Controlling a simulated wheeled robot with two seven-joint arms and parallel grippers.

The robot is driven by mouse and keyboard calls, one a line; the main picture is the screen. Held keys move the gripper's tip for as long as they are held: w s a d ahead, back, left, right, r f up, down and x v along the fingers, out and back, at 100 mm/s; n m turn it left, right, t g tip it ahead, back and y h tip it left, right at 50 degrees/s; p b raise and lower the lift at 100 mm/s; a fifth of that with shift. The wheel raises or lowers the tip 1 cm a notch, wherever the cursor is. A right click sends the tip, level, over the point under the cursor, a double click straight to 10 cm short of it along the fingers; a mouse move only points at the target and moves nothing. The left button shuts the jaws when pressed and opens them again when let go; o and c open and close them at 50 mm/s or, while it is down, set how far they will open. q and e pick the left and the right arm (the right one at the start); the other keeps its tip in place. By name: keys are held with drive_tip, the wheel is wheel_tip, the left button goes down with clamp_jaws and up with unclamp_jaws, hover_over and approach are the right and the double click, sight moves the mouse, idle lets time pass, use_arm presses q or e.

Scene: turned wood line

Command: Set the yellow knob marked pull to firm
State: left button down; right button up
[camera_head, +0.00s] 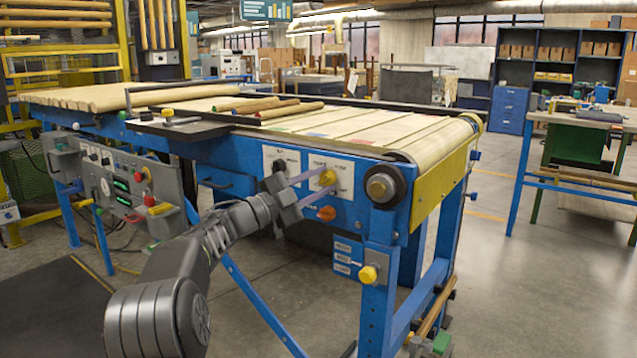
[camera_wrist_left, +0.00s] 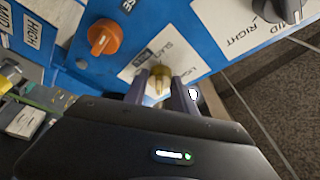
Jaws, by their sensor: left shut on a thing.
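The yellow knob (camera_head: 327,177) sits on a white label plate (camera_head: 343,170) on the blue side of the conveyor. My left gripper (camera_head: 322,183) reaches it from the left, with its two purple-grey fingers around it, one on each side. In the left wrist view, the yellow knob (camera_wrist_left: 160,76) lies between the tips of my left gripper (camera_wrist_left: 160,84), which is shut on it. The plate's words appear upside down there and are partly covered. I cannot tell for sure which mark the knob points at. My right gripper is out of view.
An orange knob (camera_head: 326,213) sits just below. A second yellow knob (camera_head: 368,274) is lower, beside several small label plates (camera_head: 347,257). A dark knob (camera_wrist_left: 275,10) with its own plate is close by. Wooden rods (camera_head: 265,108) lie on the conveyor. Floor at right is open.

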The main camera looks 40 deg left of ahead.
use_arm(q)
drive_tip(key=c, duration=1)
unclamp_jaws()
drive_tip(key=p+v, duration=0.1)
drive_tip(key=v, duration=0.6)
drive_tip(key=shift+s+a+f, duration=0.1)
drive_tip(key=shift+s, duration=0.25)
